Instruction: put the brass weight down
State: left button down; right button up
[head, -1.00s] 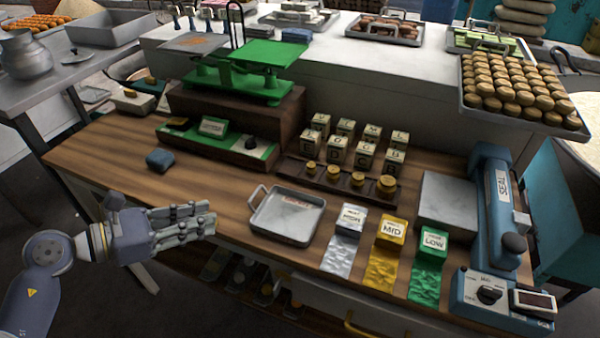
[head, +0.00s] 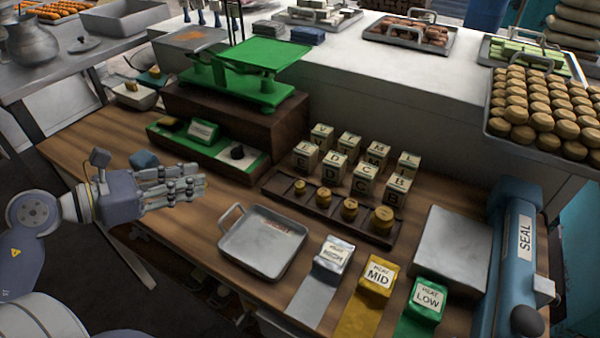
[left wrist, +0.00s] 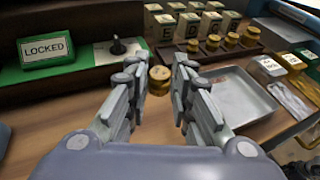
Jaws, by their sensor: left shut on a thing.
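A brass weight (left wrist: 160,78) shows between the fingers in the left wrist view. My left gripper (left wrist: 158,88) is shut on it. In the head view my left gripper (head: 202,187) is above the left part of the wooden counter, left of the metal tray, and its fingers hide the weight. Several other brass weights (head: 350,209) stand in a row on a dark wooden rack (head: 273,186). My right gripper is not in view.
The metal tray (head: 247,256) lies right of my left gripper. The green balance scale (head: 264,97) stands on a wooden block behind it. A blue cloth-like block (head: 145,159) is just behind the gripper. Lettered blocks (head: 332,169) stand behind the weights. Bare counter (head: 215,215) lies between gripper and tray.

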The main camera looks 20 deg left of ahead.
pick_arm(q)
jog(key=shift+w+d, duration=0.85)
jog(key=shift+w, duration=0.3)
jog(key=w+d+p, duration=0.1)
jog(key=w+d, duration=0.1)
jog(key=w, duration=0.1)
jog(key=w+d+f+p, duration=0.1)
jog(key=w+d+p, duration=0.1)
jog(key=w+d, duration=0.1)
jog(key=w+d+p, duration=0.2)
jog(key=w+d, duration=0.1)
jog(key=w, duration=0.1)
jog(key=shift+d+f, duration=0.15)
jog(key=shift+d, duration=0.1)
jog(key=shift+w+d, duration=0.2)
jog(key=shift+d, duration=0.05)
notch_tip(320, 180, down, 4)
jog(key=shift+r+p, duration=0.15)
jog(key=shift+p, duration=0.15)
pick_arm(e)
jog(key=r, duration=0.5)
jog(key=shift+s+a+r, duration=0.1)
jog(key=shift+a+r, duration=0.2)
